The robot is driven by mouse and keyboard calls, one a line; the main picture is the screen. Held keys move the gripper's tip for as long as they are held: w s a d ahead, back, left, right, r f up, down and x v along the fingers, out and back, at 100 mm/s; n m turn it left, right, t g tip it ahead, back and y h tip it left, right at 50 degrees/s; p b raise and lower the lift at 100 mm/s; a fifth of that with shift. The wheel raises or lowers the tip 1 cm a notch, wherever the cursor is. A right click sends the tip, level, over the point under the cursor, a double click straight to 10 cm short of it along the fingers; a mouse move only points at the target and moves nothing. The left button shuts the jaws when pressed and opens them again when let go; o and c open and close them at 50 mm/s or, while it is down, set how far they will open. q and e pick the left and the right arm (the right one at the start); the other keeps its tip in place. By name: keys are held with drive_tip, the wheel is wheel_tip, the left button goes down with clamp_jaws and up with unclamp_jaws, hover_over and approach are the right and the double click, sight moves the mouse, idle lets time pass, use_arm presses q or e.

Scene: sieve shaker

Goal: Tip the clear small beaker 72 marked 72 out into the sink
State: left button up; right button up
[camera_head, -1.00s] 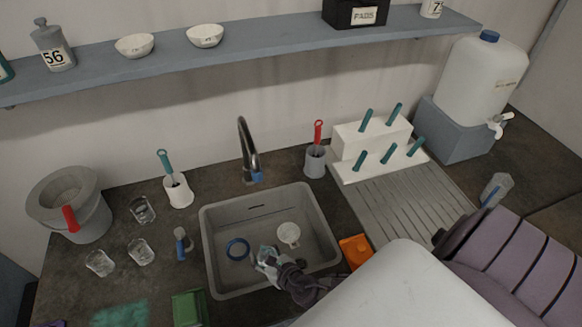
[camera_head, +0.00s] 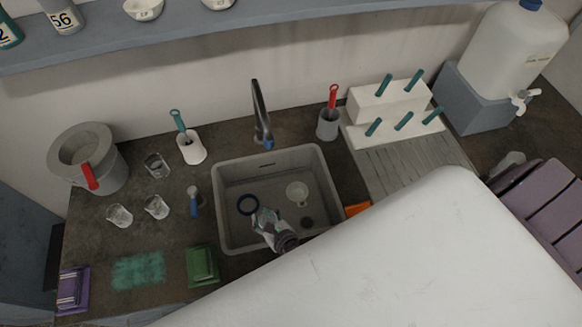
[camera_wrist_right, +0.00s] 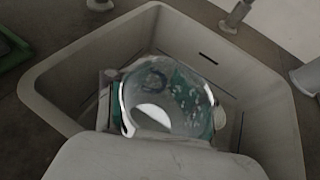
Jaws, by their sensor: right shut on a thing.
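My right gripper (camera_head: 273,226) is over the grey sink (camera_head: 228,238). It is shut on a clear small beaker (camera_head: 264,216), which is tilted over the basin. In the right wrist view the beaker (camera_wrist_right: 167,97) sits between the fingers, its round glass filling the middle, with the sink wall (camera_wrist_right: 262,112) around it. The number on the beaker cannot be read, and whether any liquid is in it cannot be told. My left gripper is not in view.
A green box (camera_head: 202,266) is near the sink's front left. A ribbed drainboard (camera_head: 395,168) lies right.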

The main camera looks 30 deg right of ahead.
drive_tip(key=shift+w+d+f+m+g+y, duration=0.5)
drive_tip(key=shift+d+f+m+g+y, duration=0.15)
drive_tip(key=shift+d+f+m, duration=0.2)
idle(1.6)
drive_tip(key=shift+w+d+f+m+g+y+b, duration=0.35)
drive_tip(key=shift+f+m+y+b, duration=0.2)
drive_tip(key=shift+b, duration=0.2)
idle(0.7)
drive_tip(key=shift+w+d+f+m+g+y+b, duration=0.35)
drive_tip(key=shift+d+f+m+y+b, duration=0.35)
drive_tip(key=shift+b, duration=0.9)
idle(0.4)
drive_tip(key=shift+w+d+r+m+g+y+b, duration=0.15)
drive_tip(key=shift+r+m+g+y+b, duration=0.15)
drive_tip(key=shift+m+b, duration=0.25)
idle(0.9)
drive_tip(key=shift+f+b, duration=0.15)
drive_tip(key=shift+b, duration=0.25)
drive_tip(key=shift+f+m+y+b, duration=0.15)
drive_tip(key=shift+m+y+b, duration=0.15)
drive_tip(key=shift+b, duration=0.2)
